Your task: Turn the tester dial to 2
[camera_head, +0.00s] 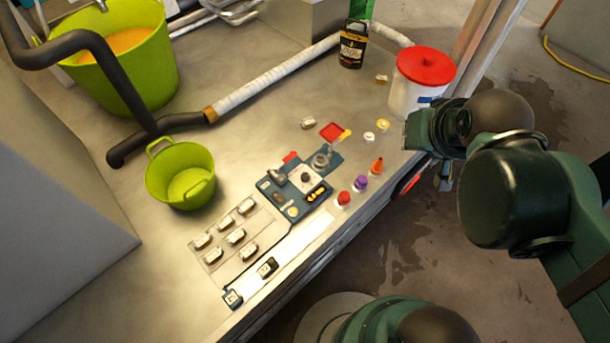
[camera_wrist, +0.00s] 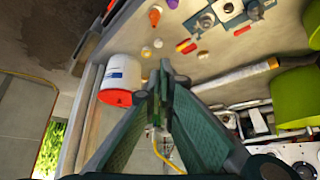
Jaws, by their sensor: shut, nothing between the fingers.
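A dark teal panel (camera_head: 293,187) on the metal counter carries a white-faced unit with a round dark knob (camera_head: 305,178), which looks like the tester dial. Its markings are too small to read, so I cannot tell its setting. Part of the teal equipment (camera_wrist: 228,10) shows at the top of the wrist view. My gripper (camera_wrist: 163,68) is shut and empty, its dark green fingers meeting in the wrist view. In the head view my arm's end is at the counter's right edge, right of the panel and apart from it; its fingertips are hard to make out there.
A white tub with a red lid (camera_head: 425,67) stands near my arm.

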